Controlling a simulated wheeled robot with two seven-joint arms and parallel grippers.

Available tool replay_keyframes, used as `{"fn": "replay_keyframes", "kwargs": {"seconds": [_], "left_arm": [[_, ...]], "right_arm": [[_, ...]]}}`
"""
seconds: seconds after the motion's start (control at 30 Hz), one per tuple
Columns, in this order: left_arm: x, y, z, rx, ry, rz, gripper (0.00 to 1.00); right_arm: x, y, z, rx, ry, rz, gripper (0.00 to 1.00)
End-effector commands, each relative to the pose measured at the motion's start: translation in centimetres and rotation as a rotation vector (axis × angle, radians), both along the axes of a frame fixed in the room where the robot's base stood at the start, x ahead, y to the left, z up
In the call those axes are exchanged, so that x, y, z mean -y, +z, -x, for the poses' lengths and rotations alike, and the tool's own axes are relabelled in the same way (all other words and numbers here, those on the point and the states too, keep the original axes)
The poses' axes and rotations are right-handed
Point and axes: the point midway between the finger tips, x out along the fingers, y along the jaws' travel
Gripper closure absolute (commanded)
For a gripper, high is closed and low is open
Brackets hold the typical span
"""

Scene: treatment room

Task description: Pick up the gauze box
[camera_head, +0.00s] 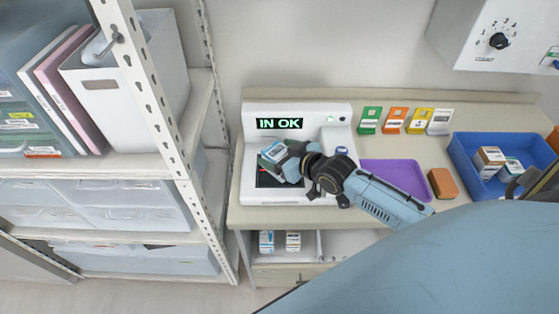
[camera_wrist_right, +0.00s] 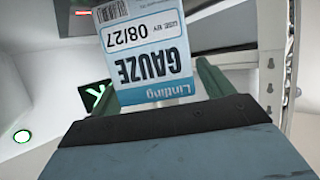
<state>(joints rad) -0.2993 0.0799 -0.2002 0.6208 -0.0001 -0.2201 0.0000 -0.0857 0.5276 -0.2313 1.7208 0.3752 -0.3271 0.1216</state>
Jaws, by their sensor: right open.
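The gauze box (camera_head: 273,151) is a small white and blue carton over the white device with the "IN OK" display. In the right wrist view the gauze box (camera_wrist_right: 150,55) shows its "GAUZE" label upside down, with "USE BY 08/27". My right gripper (camera_head: 282,160) reaches in from the right, right at the box. In the wrist view its green fingers (camera_wrist_right: 152,88) are apart, with the box between or just beyond them; I cannot tell whether they touch it. Whether the box rests on the device is hidden. My left gripper is not in view.
The white device (camera_head: 248,140) stands on the counter, with a shelf post (camera_head: 160,110) to its left. A purple tray (camera_head: 397,178), a brown block (camera_head: 443,183) and a blue bin (camera_head: 465,160) with cartons lie right. Coloured cards (camera_head: 396,120) stand behind. Two cartons (camera_head: 293,241) sit below.

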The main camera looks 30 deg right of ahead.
Motion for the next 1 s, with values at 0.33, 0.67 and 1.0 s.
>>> {"fn": "replay_keyframes", "kwargs": {"seconds": [0.33, 0.67, 1.0], "left_arm": [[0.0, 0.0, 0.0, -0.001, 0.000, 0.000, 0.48], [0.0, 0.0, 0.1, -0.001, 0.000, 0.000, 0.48], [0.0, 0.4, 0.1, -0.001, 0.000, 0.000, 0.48]], "right_arm": [[0.0, 0.0, 0.1, 0.000, 0.000, -0.001, 0.51], [0.0, 0.1, 0.0, 0.001, 0.000, 0.000, 0.73], [0.0, 5.0, 0.0, 0.005, 0.001, -0.001, 0.73]]}}
